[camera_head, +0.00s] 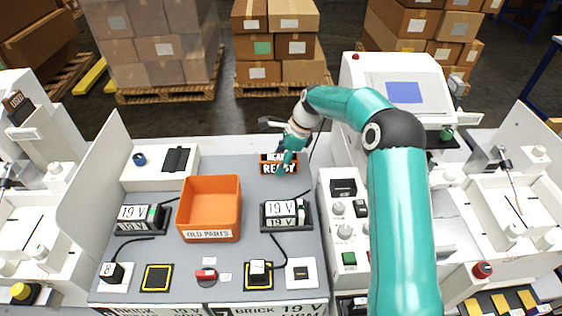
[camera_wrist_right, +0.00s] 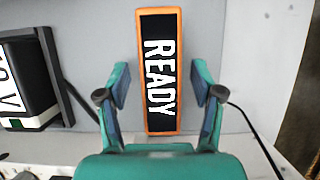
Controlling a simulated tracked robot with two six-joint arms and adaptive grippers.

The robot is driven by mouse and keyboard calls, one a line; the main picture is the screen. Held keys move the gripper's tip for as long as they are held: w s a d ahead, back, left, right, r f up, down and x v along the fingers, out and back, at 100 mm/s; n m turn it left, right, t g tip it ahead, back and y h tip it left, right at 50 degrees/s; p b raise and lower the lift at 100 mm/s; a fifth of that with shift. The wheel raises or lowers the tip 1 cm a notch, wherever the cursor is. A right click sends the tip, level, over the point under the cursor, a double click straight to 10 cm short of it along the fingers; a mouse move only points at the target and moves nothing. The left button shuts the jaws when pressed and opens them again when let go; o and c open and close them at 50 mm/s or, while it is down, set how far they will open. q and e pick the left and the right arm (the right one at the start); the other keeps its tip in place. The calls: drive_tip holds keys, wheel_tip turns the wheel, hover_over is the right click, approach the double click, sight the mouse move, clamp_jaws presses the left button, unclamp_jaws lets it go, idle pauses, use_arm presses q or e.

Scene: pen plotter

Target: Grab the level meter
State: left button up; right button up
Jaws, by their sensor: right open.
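No object carries the name level meter, so I cannot tell for certain which thing it is. An orange-framed black block reading READY (camera_head: 268,168) is at the back of the grey worktop; it also shows in the right wrist view (camera_wrist_right: 158,62). My right gripper (camera_head: 287,158) is above it and hides part of it. In the right wrist view my right gripper (camera_wrist_right: 161,88) is open, with one finger on each side of the block and gaps to both. My left gripper is not in view.
An orange OLD PARTS bin (camera_head: 209,195) stands between the two displays. A white panel with knobs (camera_head: 345,235) is at the right. A black power brick (camera_head: 175,160) lies at the back left.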

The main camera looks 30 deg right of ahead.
clamp_jaws()
idle(0.3)
